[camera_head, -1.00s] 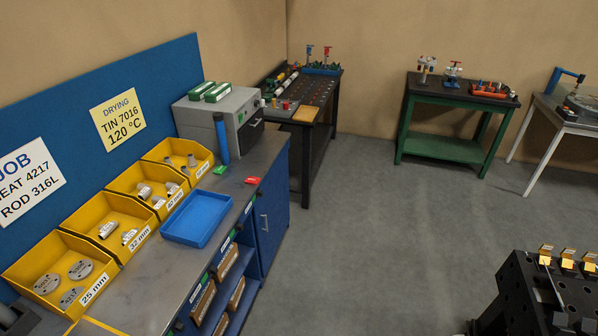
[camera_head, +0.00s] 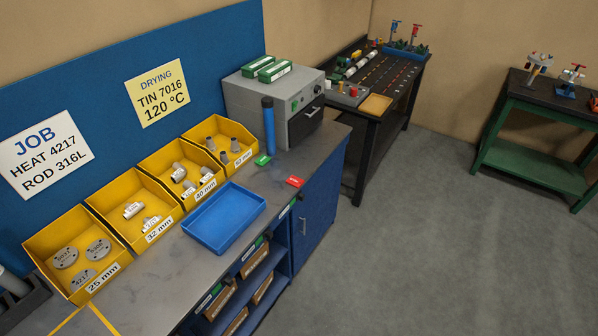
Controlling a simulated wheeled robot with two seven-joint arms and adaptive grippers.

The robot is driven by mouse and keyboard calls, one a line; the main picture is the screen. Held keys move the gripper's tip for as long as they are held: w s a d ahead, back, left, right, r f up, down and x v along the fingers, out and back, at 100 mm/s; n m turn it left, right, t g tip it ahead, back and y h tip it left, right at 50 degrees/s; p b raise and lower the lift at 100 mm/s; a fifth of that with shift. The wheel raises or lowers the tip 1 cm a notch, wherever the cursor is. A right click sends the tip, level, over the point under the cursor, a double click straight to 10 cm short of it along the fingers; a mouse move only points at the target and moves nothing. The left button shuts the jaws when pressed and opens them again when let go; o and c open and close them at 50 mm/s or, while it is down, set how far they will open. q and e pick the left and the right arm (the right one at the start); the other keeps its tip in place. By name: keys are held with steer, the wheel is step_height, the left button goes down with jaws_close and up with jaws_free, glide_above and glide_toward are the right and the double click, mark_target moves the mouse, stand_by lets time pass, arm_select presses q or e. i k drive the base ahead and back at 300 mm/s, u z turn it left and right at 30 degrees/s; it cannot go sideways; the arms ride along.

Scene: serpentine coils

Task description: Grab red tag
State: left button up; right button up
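The red tag (camera_head: 294,181) lies flat on the grey workbench top (camera_head: 262,186), near its front edge. It is right of the blue tray (camera_head: 224,217) and in front of the grey oven (camera_head: 275,104). A green tag (camera_head: 262,160) lies behind it to the left, by the foot of the blue cylinder (camera_head: 269,127). Nothing covers the red tag. Neither of my grippers shows in the head view.
Yellow bins (camera_head: 78,254) with metal fittings line the back of the bench. Shelves with brown boxes sit under its front edge. A dark table (camera_head: 385,95) and a green table (camera_head: 528,150) stand beyond. The grey floor (camera_head: 420,240) at right is clear.

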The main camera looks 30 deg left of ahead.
mark_target(294, 181)
steer(key=u, duration=0.4)
steer(key=i, duration=0.8)
steer(key=u, duration=0.7)
